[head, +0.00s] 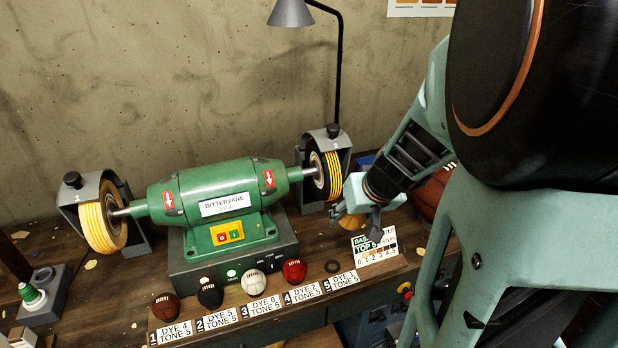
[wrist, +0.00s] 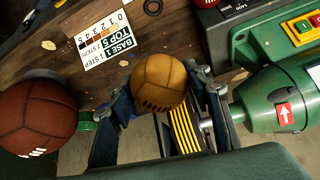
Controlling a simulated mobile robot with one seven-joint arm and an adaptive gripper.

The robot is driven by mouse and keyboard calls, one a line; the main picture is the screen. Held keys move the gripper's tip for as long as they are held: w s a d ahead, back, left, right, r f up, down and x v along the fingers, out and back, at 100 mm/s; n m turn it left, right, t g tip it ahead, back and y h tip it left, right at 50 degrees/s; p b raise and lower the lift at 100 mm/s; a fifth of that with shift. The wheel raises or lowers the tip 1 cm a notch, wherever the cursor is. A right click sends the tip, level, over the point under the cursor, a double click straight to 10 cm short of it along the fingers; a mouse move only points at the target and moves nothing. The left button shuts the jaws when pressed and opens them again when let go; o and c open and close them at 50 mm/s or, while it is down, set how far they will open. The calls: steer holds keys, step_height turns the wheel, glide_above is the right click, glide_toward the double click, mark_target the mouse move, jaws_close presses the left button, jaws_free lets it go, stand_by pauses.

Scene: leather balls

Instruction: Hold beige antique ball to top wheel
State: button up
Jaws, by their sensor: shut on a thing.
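A tan-beige ball (wrist: 158,82) with dark stitching is held between the two fingers of my gripper (wrist: 160,98) in the wrist view. In the head view my gripper (head: 356,212) points down just right of the right-hand wheel (head: 333,177), and only a bit of the ball (head: 349,221) shows below it. That wheel has yellow and black stripes and also shows behind the ball in the wrist view (wrist: 184,132). Whether ball and wheel touch cannot be told. The left-hand wheel (head: 103,226) is paler, with yellow and white stripes.
The green grinder (head: 215,190) stands on the wooden bench. Brown (head: 165,307), black (head: 210,294), white (head: 254,283) and red (head: 294,271) balls line its front, beside an empty ring (head: 332,266). A card (head: 376,246) reads BASE 1, TOP 5. A large brown ball (wrist: 36,118) lies near my gripper.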

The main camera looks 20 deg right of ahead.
steer(key=shift+d, duration=0.3)
steer(key=shift+w+r+p, duration=0.15)
steer(key=shift+w+p, duration=0.05)
steer(key=shift+p, duration=0.1)
steer(key=w+p, duration=0.4)
steer(key=w, duration=0.2)
steer(key=shift+w+a, duration=0.1)
steer(key=shift+w, duration=0.15)
stand_by(0.3)
stand_by(0.8)
